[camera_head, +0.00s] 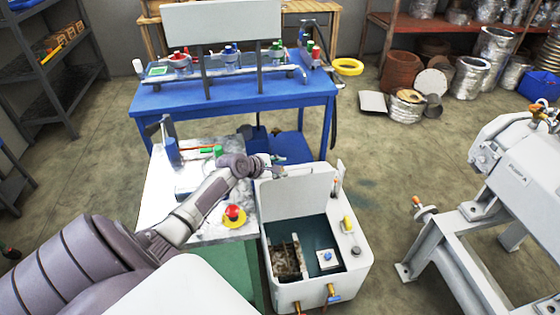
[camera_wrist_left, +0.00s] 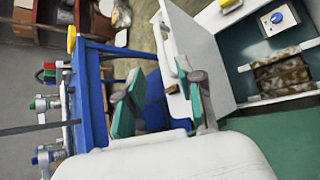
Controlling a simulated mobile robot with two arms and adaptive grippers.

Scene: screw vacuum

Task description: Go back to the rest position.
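My left arm reaches in from the left of the head view over the light workbench. My left gripper (camera_head: 277,169) is beside the raised lid (camera_head: 297,196) of the white box (camera_head: 352,272). In the left wrist view, the two teal fingers of my left gripper (camera_wrist_left: 160,84) stand apart with nothing between them, so it is open and empty. The lid (camera_wrist_left: 196,50) shows behind the fingers; I cannot tell whether they touch it. My right gripper is in neither view.
The workbench (camera_head: 160,205) carries a red emergency button (camera_head: 234,213) and small tools. A blue table (camera_head: 170,104) with valves stands behind. A grey machine frame (camera_head: 470,240) stands at the right. Floor (camera_head: 390,170) between box and machine is clear.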

